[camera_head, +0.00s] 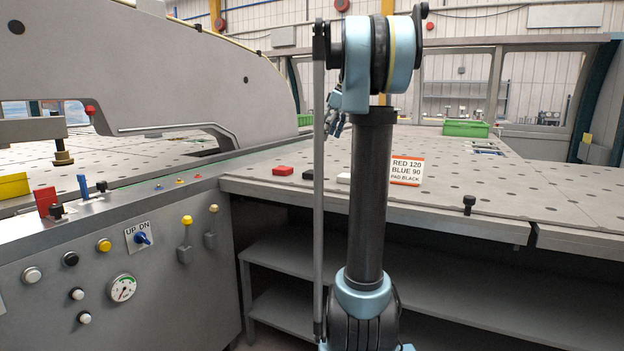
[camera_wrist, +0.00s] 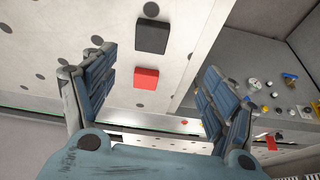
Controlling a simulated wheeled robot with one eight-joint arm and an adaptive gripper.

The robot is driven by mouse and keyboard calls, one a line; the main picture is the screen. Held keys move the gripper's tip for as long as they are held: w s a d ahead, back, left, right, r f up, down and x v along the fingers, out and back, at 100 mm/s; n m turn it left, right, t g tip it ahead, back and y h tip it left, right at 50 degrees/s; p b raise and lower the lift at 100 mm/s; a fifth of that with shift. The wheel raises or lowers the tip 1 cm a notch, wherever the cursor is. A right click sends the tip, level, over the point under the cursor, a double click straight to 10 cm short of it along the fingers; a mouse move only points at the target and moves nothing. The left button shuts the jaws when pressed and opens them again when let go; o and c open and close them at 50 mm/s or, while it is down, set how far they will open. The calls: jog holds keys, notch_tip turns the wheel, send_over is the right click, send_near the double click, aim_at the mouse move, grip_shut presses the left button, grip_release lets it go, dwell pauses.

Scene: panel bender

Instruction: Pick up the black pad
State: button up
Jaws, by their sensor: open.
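The black pad (camera_head: 308,174) lies flat on the perforated table, between a red pad (camera_head: 283,170) and a white pad (camera_head: 343,178). In the wrist view the black pad (camera_wrist: 152,36) is a dark square beyond the red pad (camera_wrist: 146,78). My gripper (camera_wrist: 150,85) is open and empty, with its two blue-padded fingers spread wide at left and right. The pads show in the gap between the fingers, apart from them. In the head view my gripper (camera_head: 335,122) is partly hidden behind my arm, above the table.
A black knob (camera_head: 469,203) rises near the front edge. The control panel (camera_head: 150,290) with levers and buttons is at left. A green bin (camera_head: 466,128) stands at the back.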

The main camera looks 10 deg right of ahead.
jog(key=w+r, duration=0.1)
jog(key=w, duration=0.1)
send_over(313, 171)
jog(key=s+d, duration=0.1)
jog(key=d, duration=0.1)
jog(key=shift+n, duration=0.3)
jog(key=f, duration=1)
jog(key=shift+s+f, duration=0.2)
jog(key=shift+f, duration=0.1)
jog(key=shift+s+x, duration=0.15)
jog(key=shift+x, duration=1.25)
jog(key=shift+s+x, duration=0.15)
jog(key=shift+x, duration=1.25)
jog(key=shift+a, duration=0.15)
jog(key=c, duration=1.2)
